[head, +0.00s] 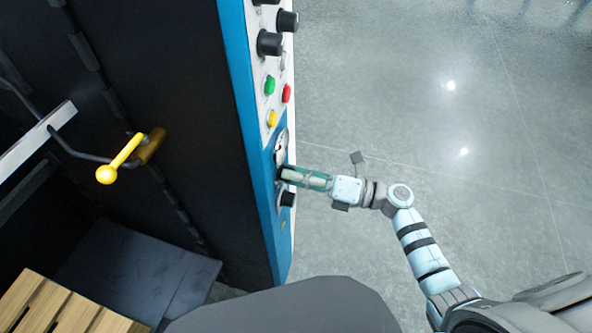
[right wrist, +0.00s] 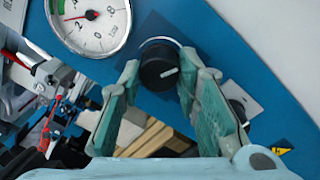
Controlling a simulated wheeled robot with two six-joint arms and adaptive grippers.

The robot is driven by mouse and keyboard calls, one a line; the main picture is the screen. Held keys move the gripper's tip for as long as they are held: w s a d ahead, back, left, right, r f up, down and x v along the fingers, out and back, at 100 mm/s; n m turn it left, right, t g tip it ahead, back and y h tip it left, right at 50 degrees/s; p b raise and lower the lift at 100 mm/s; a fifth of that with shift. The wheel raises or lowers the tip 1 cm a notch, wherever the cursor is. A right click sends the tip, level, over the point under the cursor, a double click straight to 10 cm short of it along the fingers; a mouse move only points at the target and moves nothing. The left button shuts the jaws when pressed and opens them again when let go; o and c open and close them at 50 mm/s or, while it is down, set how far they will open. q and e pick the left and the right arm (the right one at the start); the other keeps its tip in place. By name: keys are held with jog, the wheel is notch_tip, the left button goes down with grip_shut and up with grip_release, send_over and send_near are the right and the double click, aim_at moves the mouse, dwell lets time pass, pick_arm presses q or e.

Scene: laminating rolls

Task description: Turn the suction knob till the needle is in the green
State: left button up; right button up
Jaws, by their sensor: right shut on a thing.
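The black suction knob (right wrist: 158,68) with a white pointer mark sits on the blue panel in the right wrist view. My right gripper (right wrist: 160,85) is shut on this knob, one green-padded finger on each side. In the head view the right gripper (head: 290,175) reaches the panel from the right and largely hides the knob. The round white gauge (right wrist: 93,22) is just up and left of the knob. Its red needle points left, just below the green band (right wrist: 55,6), outside it. The gauge top is cut off. My left gripper is not in view.
The control panel (head: 262,140) carries green, red and yellow buttons and other black knobs (head: 270,43) above. Another black knob (head: 288,198) is just below my gripper. A yellow-handled lever (head: 120,160) is at left, pallet slats (head: 50,305) at lower left. Open floor lies right.

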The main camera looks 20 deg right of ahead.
jog(key=shift+r+m+t+p, duration=0.1)
jog(key=shift+m+t+p, duration=0.2)
jog(key=shift+m+p, duration=2.75)
jog(key=shift+m+b, duration=0.9)
jog(key=shift+m, duration=0.25)
jog(key=o, duration=1.2)
jog(key=v, duration=1.2)
jog(key=shift+s, duration=0.1)
